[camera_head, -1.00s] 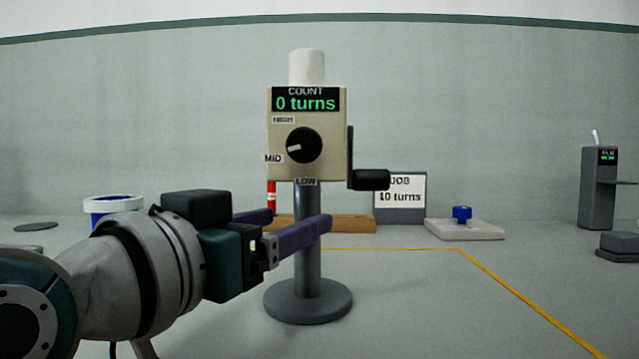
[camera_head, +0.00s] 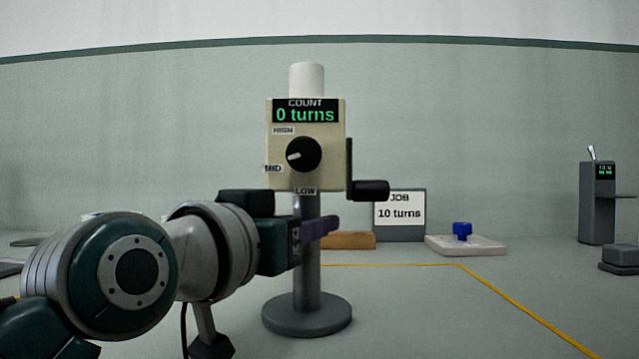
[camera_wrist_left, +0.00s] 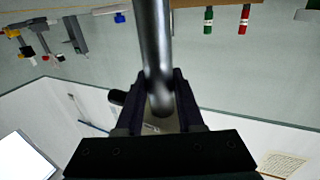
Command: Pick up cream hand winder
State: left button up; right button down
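The cream hand winder (camera_head: 279,150) stands upright on a grey post (camera_head: 307,275) with a round grey base. Its display reads 0 turns, a black knob is on its face, a black crank is at its right, and a white cylinder is on top. My right gripper is not in view.
Behind the post are a wooden block (camera_head: 350,240) and a job sign (camera_head: 400,213) reading 10 turns. To the right are a pale slab with a blue knob (camera_head: 462,232) and a grey device (camera_head: 597,205). A yellow line (camera_head: 510,302) marks the table, with clear surface around it.

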pick_arm(q)
grip_shut()
dwell(0.8)
jog(key=shift+r, duration=0.15)
